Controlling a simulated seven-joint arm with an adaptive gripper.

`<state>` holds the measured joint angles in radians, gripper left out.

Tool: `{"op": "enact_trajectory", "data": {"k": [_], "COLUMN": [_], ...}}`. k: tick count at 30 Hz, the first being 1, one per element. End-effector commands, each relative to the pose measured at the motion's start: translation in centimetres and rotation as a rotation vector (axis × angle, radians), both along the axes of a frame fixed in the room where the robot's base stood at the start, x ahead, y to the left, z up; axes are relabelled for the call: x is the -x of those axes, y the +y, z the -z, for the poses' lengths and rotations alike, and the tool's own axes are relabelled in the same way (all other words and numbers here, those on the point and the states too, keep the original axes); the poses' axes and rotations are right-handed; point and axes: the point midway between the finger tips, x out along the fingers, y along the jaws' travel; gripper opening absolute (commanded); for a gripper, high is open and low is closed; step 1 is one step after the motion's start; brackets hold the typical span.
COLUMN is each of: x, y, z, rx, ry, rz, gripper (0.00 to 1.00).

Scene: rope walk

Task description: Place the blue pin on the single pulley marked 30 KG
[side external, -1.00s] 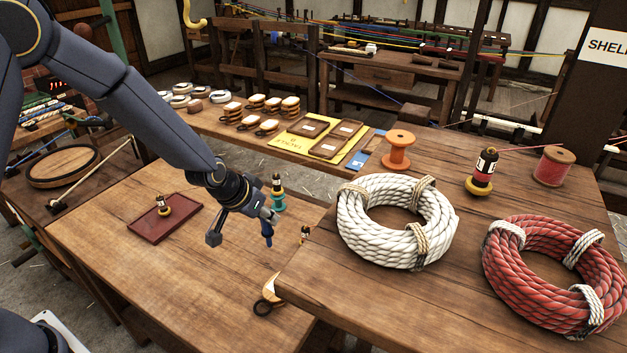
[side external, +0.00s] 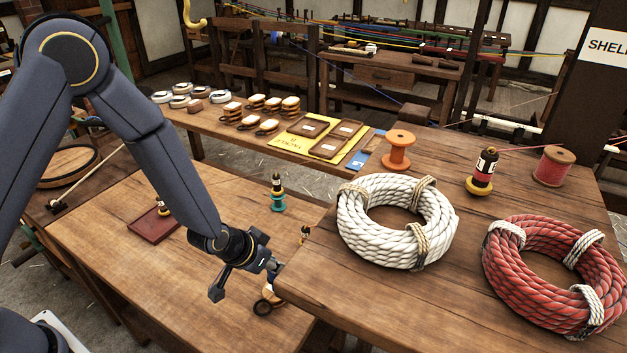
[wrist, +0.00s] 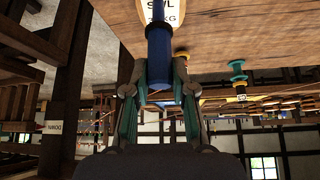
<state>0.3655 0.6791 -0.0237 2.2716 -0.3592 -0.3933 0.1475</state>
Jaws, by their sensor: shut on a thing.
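In the wrist view, the blue pin (wrist: 159,55) stands between the fingertips of my gripper (wrist: 160,88), and my gripper is shut on it. The pin's far end overlaps a pale label reading SWL and KG on the pulley (wrist: 150,14); the pin hides part of the number. In the side view, the pulley (side external: 268,297) is a small wooden block with a dark ring, lying near the bench's right edge. My gripper (side external: 272,268) is just above and behind it. I cannot tell whether pin and pulley touch.
A teal spool (side external: 278,203) with a dark bottle-like piece stands further back on the bench. A dark red tray (side external: 148,228) is to the left, partly behind my arm. The higher table at right holds a white rope coil (side external: 352,230) and a red rope coil (side external: 510,310).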

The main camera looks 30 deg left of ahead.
Motion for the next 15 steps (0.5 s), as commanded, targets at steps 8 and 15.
{"op": "enact_trajectory", "data": {"k": [8, 15], "x": [0.00, 0.00], "y": [0.01, 0.01], "z": [0.29, 0.24], "rx": [-0.001, -0.001], "ry": [0.001, 0.001], "rz": [-0.001, -0.001], "gripper": [0.27, 0.50]}}
